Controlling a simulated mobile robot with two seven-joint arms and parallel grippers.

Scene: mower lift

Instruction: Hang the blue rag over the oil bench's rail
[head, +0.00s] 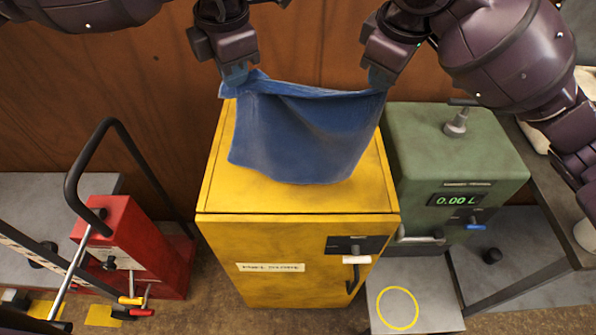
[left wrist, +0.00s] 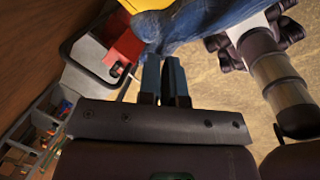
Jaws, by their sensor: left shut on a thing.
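The blue rag (head: 300,135) hangs spread between my two grippers, in front of and above the yellow fuel cabinet. Its top edge sags slightly. My left gripper (head: 236,76) is shut on the rag's upper left corner. My right gripper (head: 379,78) is at the upper right corner and appears shut on it. In the left wrist view the rag (left wrist: 205,22) reaches the tips of my left gripper (left wrist: 166,62). The green oil unit (head: 445,150), with a 0.00 L display, stands right of the cabinet. A short bar (head: 420,239) shows at its front; I cannot tell whether this is the rail.
The yellow cabinet (head: 290,255) stands below the rag. A red machine (head: 125,245) with a black looped handle is at left. A grey plate with a yellow ring (head: 398,289) lies below the oil unit. A dark table (head: 545,205) stands at right. A wooden wall is behind.

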